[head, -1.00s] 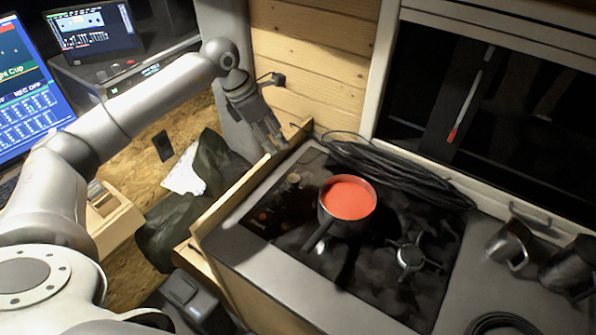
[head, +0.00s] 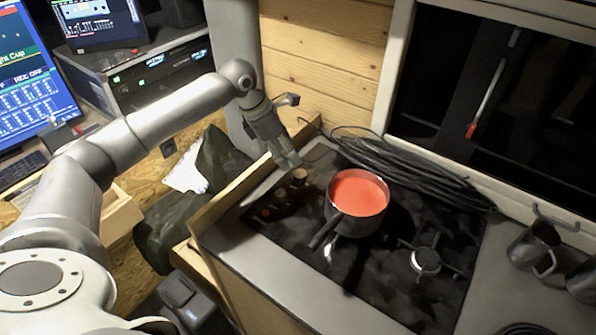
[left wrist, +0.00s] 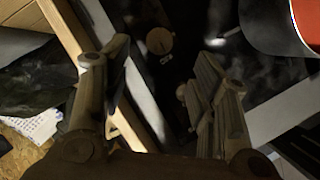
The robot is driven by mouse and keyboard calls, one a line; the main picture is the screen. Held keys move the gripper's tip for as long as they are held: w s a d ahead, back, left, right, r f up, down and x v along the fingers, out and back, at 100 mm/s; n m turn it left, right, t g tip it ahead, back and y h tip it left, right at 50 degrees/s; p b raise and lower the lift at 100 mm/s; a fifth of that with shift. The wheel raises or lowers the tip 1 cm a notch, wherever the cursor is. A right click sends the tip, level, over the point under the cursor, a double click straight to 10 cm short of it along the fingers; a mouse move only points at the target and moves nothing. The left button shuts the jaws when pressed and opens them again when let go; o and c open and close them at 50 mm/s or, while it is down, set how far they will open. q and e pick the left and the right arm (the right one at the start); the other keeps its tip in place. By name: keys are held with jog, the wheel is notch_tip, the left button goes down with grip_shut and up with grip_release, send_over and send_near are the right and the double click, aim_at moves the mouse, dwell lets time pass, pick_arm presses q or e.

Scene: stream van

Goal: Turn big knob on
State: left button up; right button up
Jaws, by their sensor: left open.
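A brown round knob (head: 299,176) stands on the black stove top (head: 385,262), near its left edge and behind smaller knobs (head: 265,212) with red marks. In the left wrist view, a round brown knob (left wrist: 159,40) lies ahead between the fingers, and a smaller one (left wrist: 181,92) is closer to the right finger. My left gripper (head: 288,161) is just above and behind the knob in the head view, pointing down. Its fingers (left wrist: 160,85) are spread and hold nothing. I cannot tell the knob's exact setting. My right gripper is out of view.
A pot (head: 357,200) with red contents sits on the stove, its handle pointing front-left. Black cables (head: 410,170) lie behind it. A raised wooden edge (head: 232,190) borders the counter's left side. Metal mugs (head: 535,248) stand at the right.

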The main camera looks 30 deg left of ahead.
aim_at(299, 173)
pick_arm(q)
jog(key=p+x, duration=0.2)
jog(key=x, duration=0.5)
jog(key=shift+f, duration=0.2)
jog(key=shift+w+d+f, duration=0.15)
jog(key=shift+w+f, duration=0.1)
jog(key=shift+f, duration=0.4)
jog(key=c, duration=1)
